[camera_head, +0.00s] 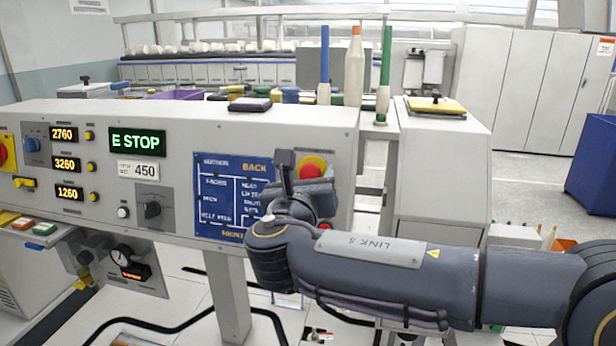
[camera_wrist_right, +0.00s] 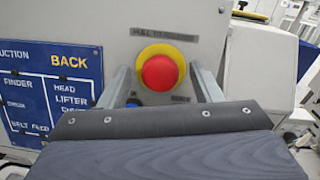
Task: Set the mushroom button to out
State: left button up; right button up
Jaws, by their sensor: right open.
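The red mushroom button (camera_head: 312,166) with a yellow collar sits on the right part of the grey panel front, partly covered by my right gripper in the head view. In the right wrist view the red button (camera_wrist_right: 160,73) faces me in full. My right gripper (camera_wrist_right: 161,72) is open, with one finger on each side of the button in that view and nothing held. In the head view the right gripper (camera_head: 297,172) is right in front of the button. I cannot tell whether a finger touches it. My left gripper is not in view.
A green display (camera_head: 138,142) reads E STOP. A blue diagram board (camera_head: 228,170) is left of the button. Several thread cones, one green (camera_head: 386,60), stand behind the panel.

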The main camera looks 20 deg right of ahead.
grip_shut()
jog(key=shift+s+a+r+p, duration=0.2)
jog(key=shift+s+a+p, duration=0.05)
jog(key=shift+s+p, duration=0.1)
jog(key=shift+s+a, duration=0.1)
jog(key=shift+f, duration=0.1)
jog(key=shift+c, duration=1.6)
grip_release()
jog(key=o, duration=0.3)
jog(key=shift+s+a, duration=0.1)
